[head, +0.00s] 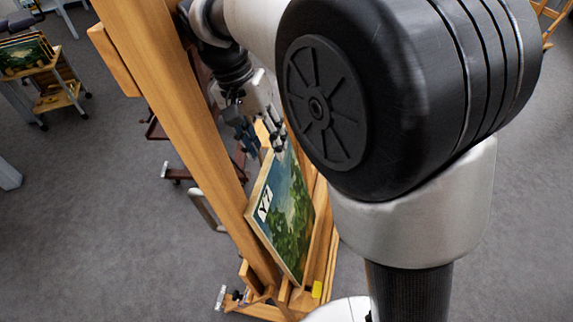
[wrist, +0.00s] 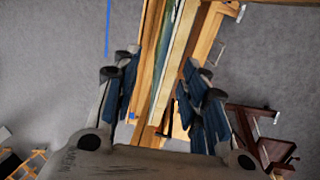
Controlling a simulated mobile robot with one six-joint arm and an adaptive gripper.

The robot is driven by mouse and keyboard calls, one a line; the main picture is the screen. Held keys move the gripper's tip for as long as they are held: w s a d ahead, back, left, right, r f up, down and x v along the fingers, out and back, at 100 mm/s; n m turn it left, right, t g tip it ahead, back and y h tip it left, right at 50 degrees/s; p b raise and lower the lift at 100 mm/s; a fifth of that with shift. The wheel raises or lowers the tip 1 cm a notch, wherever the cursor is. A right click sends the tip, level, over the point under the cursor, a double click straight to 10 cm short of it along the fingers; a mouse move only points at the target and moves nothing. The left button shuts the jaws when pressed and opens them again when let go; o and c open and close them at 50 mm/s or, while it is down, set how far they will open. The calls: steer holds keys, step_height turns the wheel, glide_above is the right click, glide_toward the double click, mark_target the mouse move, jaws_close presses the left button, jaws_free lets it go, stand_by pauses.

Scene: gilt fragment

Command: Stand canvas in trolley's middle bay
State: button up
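A dark red-brown frame on casters (head: 172,172) stands behind the easel, mostly hidden; a similar one shows in the wrist view (wrist: 262,140). The easel's post and lower ledge stand close around the canvas. Grey floor is open at left and right.

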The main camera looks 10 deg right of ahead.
mark_target(267, 165)
step_height(267, 165, down, 7)
steer(key=shift+s+f+b, duration=0.1)
steer(key=shift+b, duration=0.65)
steer(key=b+x, duration=0.1)
steer(key=x, duration=0.6)
steer(key=shift+d+f+b, duration=0.1)
steer(key=shift+f+b, duration=0.1)
steer(key=shift+b, duration=0.2)
steer(key=shift+c, duration=0.6)
jaws_close()
